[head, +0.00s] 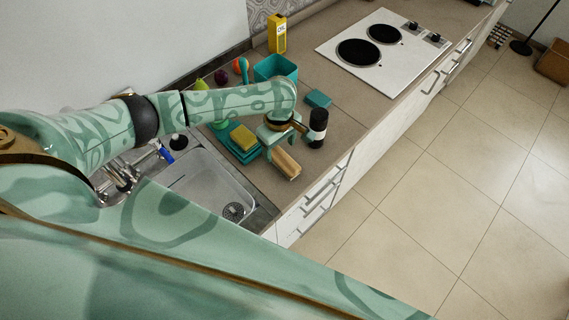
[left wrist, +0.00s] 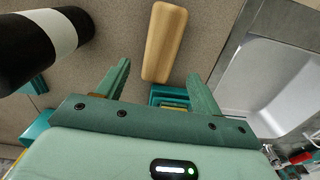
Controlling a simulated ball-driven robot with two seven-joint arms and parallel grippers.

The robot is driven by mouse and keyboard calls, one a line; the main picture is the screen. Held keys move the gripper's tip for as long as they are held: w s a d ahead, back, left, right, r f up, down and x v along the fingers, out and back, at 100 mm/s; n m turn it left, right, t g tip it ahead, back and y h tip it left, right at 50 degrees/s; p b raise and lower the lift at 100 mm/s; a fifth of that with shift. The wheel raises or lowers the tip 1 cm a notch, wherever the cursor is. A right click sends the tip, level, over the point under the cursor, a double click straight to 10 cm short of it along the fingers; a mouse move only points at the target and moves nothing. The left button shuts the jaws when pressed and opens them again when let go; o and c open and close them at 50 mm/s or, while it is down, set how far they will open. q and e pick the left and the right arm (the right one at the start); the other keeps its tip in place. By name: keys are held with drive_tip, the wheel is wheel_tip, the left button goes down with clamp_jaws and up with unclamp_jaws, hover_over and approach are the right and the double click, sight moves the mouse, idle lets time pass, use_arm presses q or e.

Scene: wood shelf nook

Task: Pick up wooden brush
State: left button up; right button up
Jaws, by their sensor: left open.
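The wooden brush (head: 286,164) lies on the countertop near its front edge, just right of the sink in the head view. In the left wrist view the brush (left wrist: 163,42) shows as a tan rounded block, ahead of the fingertips and between their lines. My left gripper (head: 279,140) is open and empty above the counter, close to the brush; its two fingers also show in the left wrist view (left wrist: 160,80). The underside of the brush is hidden. My right gripper is not in view.
A black bottle with a white band (head: 318,128) stands right beside the gripper. Teal trays with a yellow sponge (head: 243,136) lie left of it. The sink (head: 205,185) is to the left. A teal bin (head: 276,68), fruit and a cooktop (head: 372,50) are farther back.

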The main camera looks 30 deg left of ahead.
sight(281, 157)
use_arm(q)
drive_tip(key=shift+f, duration=0.65)
drive_tip(key=f+b, duration=0.2)
drive_tip(key=f, duration=0.3)
drive_tip(key=shift+d+b, duration=0.2)
drive_tip(key=shift+b, duration=0.1)
drive_tip(key=shift+r, duration=0.15)
drive_tip(key=shift+c, duration=0.6)
drive_tip(key=c, duration=1)
drive_tip(key=shift+o, duration=0.2)
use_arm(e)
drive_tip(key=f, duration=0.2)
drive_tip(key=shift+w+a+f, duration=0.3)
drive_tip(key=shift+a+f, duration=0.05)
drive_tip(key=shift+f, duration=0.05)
